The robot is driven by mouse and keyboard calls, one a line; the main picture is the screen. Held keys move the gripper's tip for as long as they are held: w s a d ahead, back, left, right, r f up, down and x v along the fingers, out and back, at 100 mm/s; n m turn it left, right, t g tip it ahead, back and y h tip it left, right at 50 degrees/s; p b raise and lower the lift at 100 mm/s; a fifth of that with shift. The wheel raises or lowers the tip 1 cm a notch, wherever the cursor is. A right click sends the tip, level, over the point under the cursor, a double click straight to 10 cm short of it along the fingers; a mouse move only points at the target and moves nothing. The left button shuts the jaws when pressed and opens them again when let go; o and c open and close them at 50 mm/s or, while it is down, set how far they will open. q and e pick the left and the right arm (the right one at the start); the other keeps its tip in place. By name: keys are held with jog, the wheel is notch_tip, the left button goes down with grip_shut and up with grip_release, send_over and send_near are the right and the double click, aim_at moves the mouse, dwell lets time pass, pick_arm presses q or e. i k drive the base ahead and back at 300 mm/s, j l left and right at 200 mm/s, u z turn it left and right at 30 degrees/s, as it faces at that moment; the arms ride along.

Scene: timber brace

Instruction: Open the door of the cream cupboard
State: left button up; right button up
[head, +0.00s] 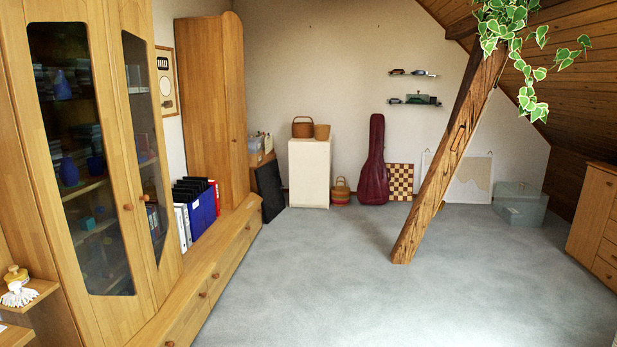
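The cream cupboard (309,175) is a small, pale, upright box standing on the carpet against the far wall, left of the middle in the head view. Its front shows no visible gap, so its door appears shut; a handle is too small to make out. A brown wicker basket (302,128) and a tan basket (322,132) stand on top of it. Neither of my grippers shows in this view.
A slanted timber brace (447,160) rises from the carpet (320,270) right of centre. A dark panel (270,191) leans left of the cupboard; a striped basket (340,192) and dark red instrument case (374,165) stand right. A wooden bench (215,262) runs along the left. Central floor is clear.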

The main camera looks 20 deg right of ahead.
aim_at(308, 163)
jog(key=i+l+z, duration=0.45)
jog(key=i, duration=0.15)
jog(key=i+l+z, duration=0.3)
jog(key=i, duration=0.55)
jog(key=i+j+z, duration=0.1)
jog(key=i+z, duration=0.2)
jog(key=i, duration=5.65)
jog(key=j, duration=0.1)
